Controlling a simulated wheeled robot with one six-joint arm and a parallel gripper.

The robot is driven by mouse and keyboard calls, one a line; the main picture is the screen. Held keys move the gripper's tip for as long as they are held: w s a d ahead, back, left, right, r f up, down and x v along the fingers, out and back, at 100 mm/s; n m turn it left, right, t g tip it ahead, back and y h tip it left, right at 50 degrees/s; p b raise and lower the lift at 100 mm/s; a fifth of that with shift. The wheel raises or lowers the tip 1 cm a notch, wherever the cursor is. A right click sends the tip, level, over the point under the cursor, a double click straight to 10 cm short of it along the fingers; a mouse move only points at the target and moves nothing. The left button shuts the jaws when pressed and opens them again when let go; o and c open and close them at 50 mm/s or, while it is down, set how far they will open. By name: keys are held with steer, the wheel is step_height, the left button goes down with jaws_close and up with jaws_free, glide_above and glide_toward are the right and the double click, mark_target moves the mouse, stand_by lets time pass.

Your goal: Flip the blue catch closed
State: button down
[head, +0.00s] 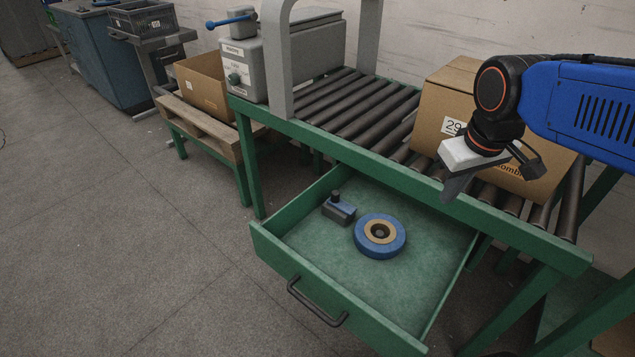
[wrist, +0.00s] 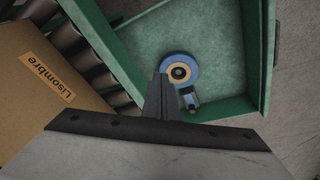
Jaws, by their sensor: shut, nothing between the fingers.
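A blue lever (head: 230,20), the only part here that looks like the blue catch, sticks out to the left from the top of a grey machine housing (head: 242,72) at the far left end of the roller conveyor. I cannot tell whether it is open or closed. My gripper (head: 450,188) is shut and empty, in front of the cardboard box at the right end of the conveyor and above the drawer's right side. It is far from the lever. The wrist view shows the shut fingers (wrist: 164,92) over the drawer; the lever is not in that view.
An open green drawer (head: 320,300) juts out below the conveyor (head: 345,105), holding a blue tape roll (head: 366,244) and a small dark device (head: 338,210). A labelled cardboard box (head: 440,105) stands on the rollers beside my gripper. A grey arch (head: 276,50) spans the conveyor beside the housing. Floor at left is clear.

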steer(key=w+a+f+n+g+h, duration=0.15)
steer(key=w+a+n, duration=0.35)
steer(key=w+a, duration=0.85)
steer(key=w+a+f+n+g, duration=0.1)
steer(key=w+a+f+n, duration=0.1)
steer(key=a, duration=0.5)
steer(key=w+a+f+n+g+h, duration=0.1)
steer(key=w+a+f+n, duration=0.1)
steer(key=w+a+f, duration=0.3)
steer(key=shift+w+a+n, duration=0.3)
steer(key=shift+w+a, duration=0.35)
steer(key=shift+a, duration=0.45)
glide_toward(342, 207)
steer(key=w+a+f, duration=0.2)
steer(key=f, duration=0.1)
steer(key=w+a+f, duration=0.1)
steer(key=shift+w+f, duration=0.1)
steer(key=shift+f, duration=0.3)
steer(key=shift+s+d, duration=0.8)
steer(key=shift+d, duration=0.15)
steer(key=shift+s+d, duration=0.8)
steer(key=shift+d, duration=0.2)
